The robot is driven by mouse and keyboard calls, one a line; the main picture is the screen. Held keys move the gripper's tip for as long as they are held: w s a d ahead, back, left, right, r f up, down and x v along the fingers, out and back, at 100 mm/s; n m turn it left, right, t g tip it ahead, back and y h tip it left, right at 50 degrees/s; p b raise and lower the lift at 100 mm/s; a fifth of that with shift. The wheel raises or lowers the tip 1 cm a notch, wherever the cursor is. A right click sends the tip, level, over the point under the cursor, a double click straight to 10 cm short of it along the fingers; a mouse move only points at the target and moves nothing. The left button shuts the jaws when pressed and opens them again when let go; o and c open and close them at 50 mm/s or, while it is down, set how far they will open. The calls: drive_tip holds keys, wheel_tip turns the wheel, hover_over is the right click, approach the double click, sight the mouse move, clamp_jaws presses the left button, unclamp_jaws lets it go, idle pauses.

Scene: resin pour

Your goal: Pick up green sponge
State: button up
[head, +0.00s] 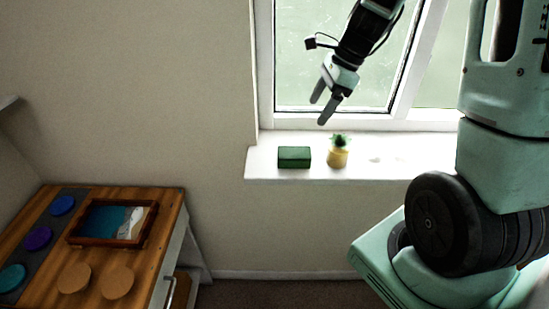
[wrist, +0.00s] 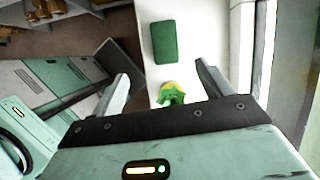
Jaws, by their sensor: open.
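The green sponge (head: 294,157) is a dark green block lying on the white window sill, at its left end in the head view. It also shows in the wrist view (wrist: 164,42), beyond the fingertips near the top centre. My gripper (head: 321,104) is in the air above the sill, pointing down, above and a little to the right of the sponge. In the wrist view its two fingers (wrist: 162,80) are spread apart with nothing held between them.
The white window sill (head: 420,160) is mostly clear to the right of the pot. The window frame rises behind it. A wooden cabinet (head: 165,205) at lower left holds a framed picture (head: 112,222), cork coasters (head: 118,282) and several coloured discs (head: 37,238).

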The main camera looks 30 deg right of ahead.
drive_tip(key=d+m, duration=0.1)
drive_tip(key=p, duration=0.1)
approach(295, 152)
drive_tip(key=x, duration=0.5)
drive_tip(key=shift+w+a+f, duration=0.1)
drive_tip(key=shift+a+f, duration=0.05)
drive_tip(key=shift+p+x, duration=0.55)
drive_tip(key=shift+x, duration=2)
drive_tip(key=shift+f, duration=0.25)
drive_tip(key=c, duration=1.1)
drive_tip(key=shift+r, duration=0.2)
